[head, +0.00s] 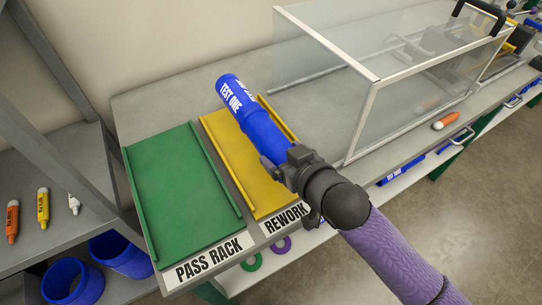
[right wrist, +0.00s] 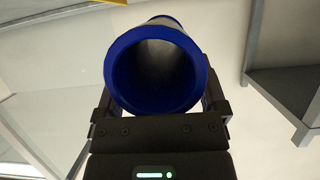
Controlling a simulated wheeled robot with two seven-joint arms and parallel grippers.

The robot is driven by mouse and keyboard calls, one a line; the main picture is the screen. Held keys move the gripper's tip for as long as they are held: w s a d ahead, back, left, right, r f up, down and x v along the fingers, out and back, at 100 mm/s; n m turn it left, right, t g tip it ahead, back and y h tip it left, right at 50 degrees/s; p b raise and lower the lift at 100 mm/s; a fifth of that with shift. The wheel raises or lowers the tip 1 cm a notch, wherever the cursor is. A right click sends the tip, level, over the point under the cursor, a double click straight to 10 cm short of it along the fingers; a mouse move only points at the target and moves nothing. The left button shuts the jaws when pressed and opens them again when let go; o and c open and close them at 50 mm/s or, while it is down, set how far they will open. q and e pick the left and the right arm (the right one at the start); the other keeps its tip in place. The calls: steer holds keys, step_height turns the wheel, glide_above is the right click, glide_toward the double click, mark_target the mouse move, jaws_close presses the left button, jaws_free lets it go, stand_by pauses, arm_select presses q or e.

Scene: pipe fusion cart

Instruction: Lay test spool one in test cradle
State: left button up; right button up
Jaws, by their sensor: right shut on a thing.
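Test spool one, a blue pipe (head: 247,111) marked "TEST ONE", is held by my right gripper (head: 287,163) in the head view. It slants up and left from the jaws, over the yellow rework rack. In the right wrist view the spool's open blue end (right wrist: 155,70) faces the camera between the two fingers (right wrist: 160,105), which are shut on it. I cannot tell how high the spool is above the rack. My left gripper is not in view. I cannot pick out the test cradle for certain; a clear box with a metal frame (head: 360,115) stands to the right on the bench.
The green pass rack (head: 182,190) and yellow rework rack (head: 240,165) look empty. A grey shelf at left holds several small tubes (head: 43,207) and blue pipe pieces (head: 72,284). An orange and white tube (head: 446,121) lies at the bench's front edge.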

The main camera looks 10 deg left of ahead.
step_height(320, 180, down, 5)
steer(key=shift+r+b, duration=0.15)
steer(key=shift+b, duration=0.75)
steer(key=o, duration=1.3)
steer(key=shift+r, duration=0.1)
steer(key=p+v, duration=0.3)
steer(key=v, duration=0.9)
steer(key=shift+p, duration=0.4)
